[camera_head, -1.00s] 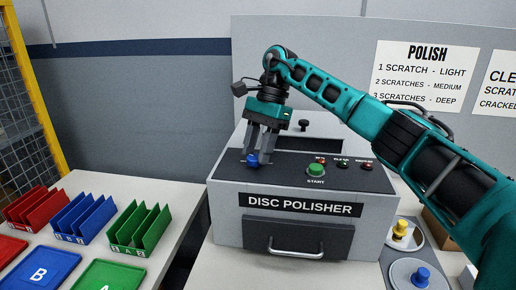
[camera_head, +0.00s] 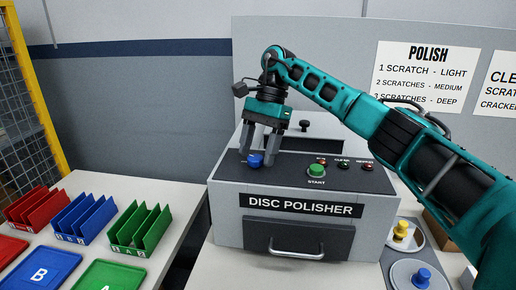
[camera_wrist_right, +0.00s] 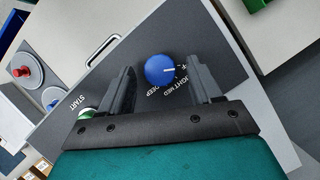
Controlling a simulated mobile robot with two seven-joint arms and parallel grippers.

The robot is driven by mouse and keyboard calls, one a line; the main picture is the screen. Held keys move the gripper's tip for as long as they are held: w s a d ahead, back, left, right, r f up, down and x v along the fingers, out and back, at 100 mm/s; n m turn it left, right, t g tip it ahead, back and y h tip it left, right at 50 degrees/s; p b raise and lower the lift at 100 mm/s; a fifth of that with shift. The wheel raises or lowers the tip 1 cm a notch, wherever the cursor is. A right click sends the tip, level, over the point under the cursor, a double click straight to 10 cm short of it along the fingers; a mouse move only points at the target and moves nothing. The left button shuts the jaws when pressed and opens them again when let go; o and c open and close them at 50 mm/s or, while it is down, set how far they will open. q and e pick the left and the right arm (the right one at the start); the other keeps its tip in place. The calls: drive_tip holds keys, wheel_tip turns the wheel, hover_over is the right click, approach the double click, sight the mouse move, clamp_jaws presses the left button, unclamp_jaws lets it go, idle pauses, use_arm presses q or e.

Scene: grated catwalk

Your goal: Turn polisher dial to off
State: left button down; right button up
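The disc polisher (camera_head: 228,205) is a grey box with a dark sloping top panel. Its blue dial (camera_head: 255,160) sits at the panel's left; in the right wrist view the dial (camera_wrist_right: 158,71) has a white pointer line aimed right, toward the partly hidden OFF label (camera_wrist_right: 183,66). LIGHT, MED and DEEP follow around the dial. My right gripper (camera_head: 258,152) is open above the panel, with one finger on each side of the dial and gaps visible in the wrist view. My left gripper is out of view.
A green START button (camera_head: 316,171) and several small indicator lights stand right of the dial. A drawer with a handle (camera_head: 297,252) is on the polisher's front. Coloured racks (camera_head: 142,230) and trays are on the left table; discs with knobs (camera_head: 421,277) are at right.

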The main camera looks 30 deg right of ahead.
drive_tip(key=v, duration=0.7)
drive_tip(key=shift+r, duration=0.2)
drive_tip(key=shift+d, duration=0.1)
idle(0.5)
